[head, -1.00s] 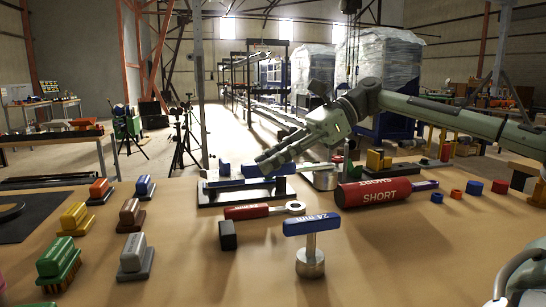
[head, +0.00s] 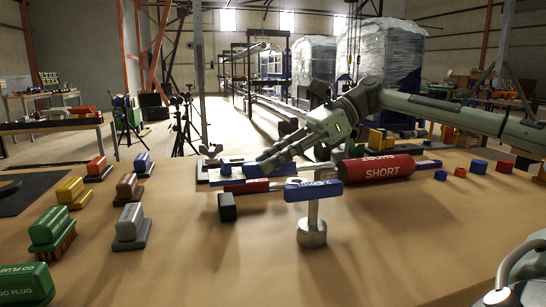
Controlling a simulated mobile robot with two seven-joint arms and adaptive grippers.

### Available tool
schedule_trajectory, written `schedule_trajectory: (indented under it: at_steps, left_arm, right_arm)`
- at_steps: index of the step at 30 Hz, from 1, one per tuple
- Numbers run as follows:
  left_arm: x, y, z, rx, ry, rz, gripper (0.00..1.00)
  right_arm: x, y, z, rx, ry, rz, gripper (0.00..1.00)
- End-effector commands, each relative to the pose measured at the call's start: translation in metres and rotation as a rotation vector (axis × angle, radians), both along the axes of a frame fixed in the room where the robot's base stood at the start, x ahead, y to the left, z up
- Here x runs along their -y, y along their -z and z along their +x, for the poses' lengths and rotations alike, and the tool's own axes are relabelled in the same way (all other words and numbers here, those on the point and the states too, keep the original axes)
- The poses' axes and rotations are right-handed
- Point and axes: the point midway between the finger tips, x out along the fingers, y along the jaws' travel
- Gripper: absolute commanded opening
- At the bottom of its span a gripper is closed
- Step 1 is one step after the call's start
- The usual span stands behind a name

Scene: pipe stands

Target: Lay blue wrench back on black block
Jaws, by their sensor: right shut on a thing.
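My right gripper (head: 268,162) reaches in from the right, low over the back of the table, with its fingers closed on the blue wrench. The wrench's blue handle (head: 283,169) shows just below the fingers; the fingers partly hide it, and its exact ends are hard to tell from the blue bar behind. A small black block (head: 227,207) stands on the table in front and to the left, apart from the gripper.
A red wrench (head: 255,187) lies behind the black block. A blue-topped T-shaped tool (head: 313,191) stands in front, and a red SHORT cylinder (head: 378,170) lies to the right. Several coloured brushes and blocks line the left side. The front middle table is clear.

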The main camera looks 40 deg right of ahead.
Motion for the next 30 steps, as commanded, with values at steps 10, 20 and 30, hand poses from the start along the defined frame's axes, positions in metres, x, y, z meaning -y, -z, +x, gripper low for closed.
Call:
schedule_trajectory:
  at_steps: [10,20,30]
  left_arm:
    - [0.0,-0.005,-0.001,0.0,-0.001,0.003,0.79]
    - [0.0,-0.003,-0.001,0.001,-0.001,0.003,0.79]
    - [0.0,0.002,-0.001,0.002,0.0,0.003,0.79]
  right_arm:
    - [0.0,0.001,0.0,0.002,0.0,0.001,0.0]
    - [0.0,0.004,0.0,0.002,0.0,0.0,0.0]
    - [0.0,0.011,0.0,0.001,0.001,0.001,0.0]
